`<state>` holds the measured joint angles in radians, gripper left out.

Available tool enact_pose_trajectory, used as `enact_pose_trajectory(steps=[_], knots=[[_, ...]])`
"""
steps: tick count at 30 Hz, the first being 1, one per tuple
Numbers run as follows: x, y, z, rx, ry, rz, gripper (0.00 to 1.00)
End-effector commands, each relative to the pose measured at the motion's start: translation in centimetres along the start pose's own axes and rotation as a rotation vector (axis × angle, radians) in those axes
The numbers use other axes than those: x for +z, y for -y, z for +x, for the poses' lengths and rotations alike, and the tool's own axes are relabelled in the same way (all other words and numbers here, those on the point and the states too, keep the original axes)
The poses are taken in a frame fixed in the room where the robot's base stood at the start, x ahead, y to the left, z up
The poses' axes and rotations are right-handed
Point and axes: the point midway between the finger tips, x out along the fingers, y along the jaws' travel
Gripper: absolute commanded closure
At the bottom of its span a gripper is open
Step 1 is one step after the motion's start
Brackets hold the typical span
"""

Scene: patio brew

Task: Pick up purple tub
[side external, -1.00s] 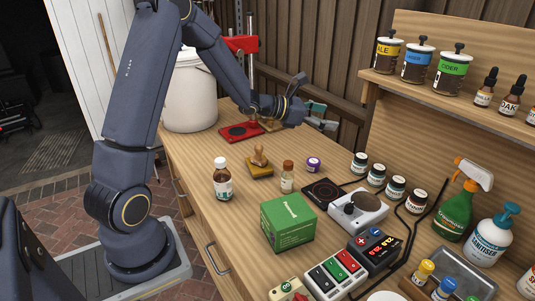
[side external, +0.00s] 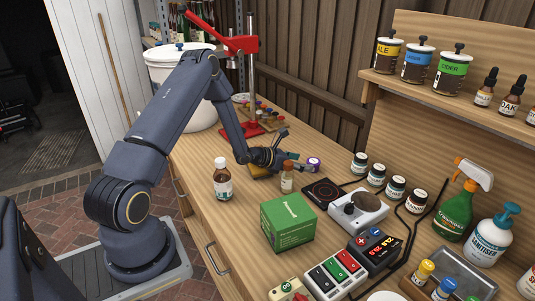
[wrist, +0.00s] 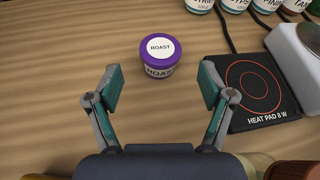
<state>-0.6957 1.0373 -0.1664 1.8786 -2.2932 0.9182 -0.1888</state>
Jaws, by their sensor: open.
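The purple tub (wrist: 159,57) has a white lid label reading ROAST and stands upright on the wooden bench. In the wrist view it sits ahead of my gripper (wrist: 160,88), roughly centred between the two open fingers and a little beyond their tips. The fingers are empty and apart from it. In the side view the tub (side external: 313,164) shows just right of my gripper (side external: 290,160), near the small brown-capped bottle.
The brown-capped bottle (side external: 287,177) stands close by my gripper. A heat pad (wrist: 260,90) lies right of the tub, with several small jars (side external: 376,175) behind. A green box (side external: 288,222) and a white-capped bottle (side external: 222,180) stand nearer. Bench left of the tub is clear.

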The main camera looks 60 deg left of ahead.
Motion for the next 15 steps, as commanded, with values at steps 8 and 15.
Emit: enact_pose_trajectory(steps=[8,15], knots=[[0.0,0.1,4.5,-0.002,0.000,0.001,0.19],[0.0,0.1,5.3,-0.002,0.000,0.000,0.19]])
